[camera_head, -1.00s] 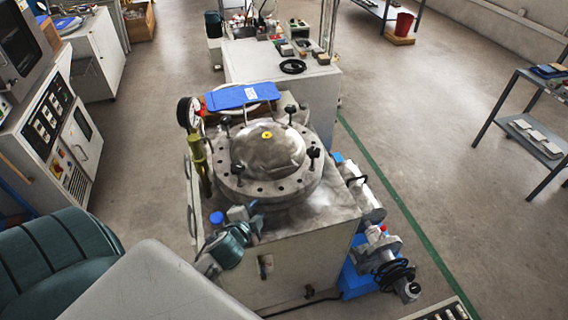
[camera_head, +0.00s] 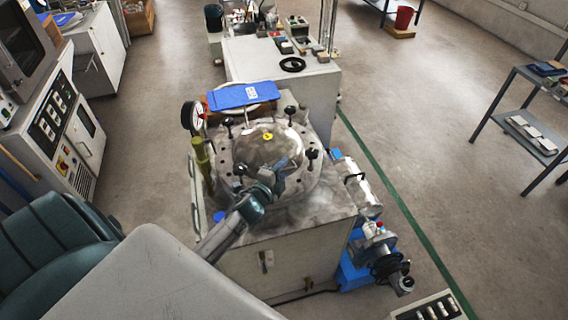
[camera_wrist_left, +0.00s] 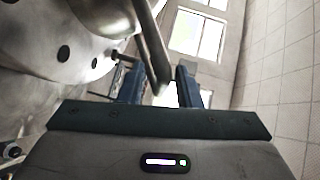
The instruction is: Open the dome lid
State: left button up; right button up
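The grey metal dome lid (camera_head: 262,147), with a yellow spot on top, sits on the round bolted flange of a boxy machine. Several black-knobbed clamps stand around its rim. My left gripper (camera_head: 284,169) reaches over the lid's front right side. In the left wrist view its two blue-grey fingers (camera_wrist_left: 159,88) are apart, with a curved metal bar (camera_wrist_left: 150,48) running between them from above. Whether the fingers touch the bar is unclear. The flange with its dark bolt holes (camera_wrist_left: 88,42) fills the upper left there. My right gripper is not in view.
A pressure gauge (camera_head: 193,117) stands left of the lid, and a blue panel (camera_head: 243,95) lies behind it. A pump (camera_head: 378,245) is at the machine's right side. A white bench (camera_head: 305,85) stands behind. Open floor lies to the right.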

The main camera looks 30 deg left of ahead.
pick_arm(q)
jog(key=shift+w+f, duration=0.1)
jog(key=shift+w, duration=0.45)
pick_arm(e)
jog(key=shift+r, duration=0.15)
pick_arm(q)
jog(key=c, duration=0.6)
grip_shut()
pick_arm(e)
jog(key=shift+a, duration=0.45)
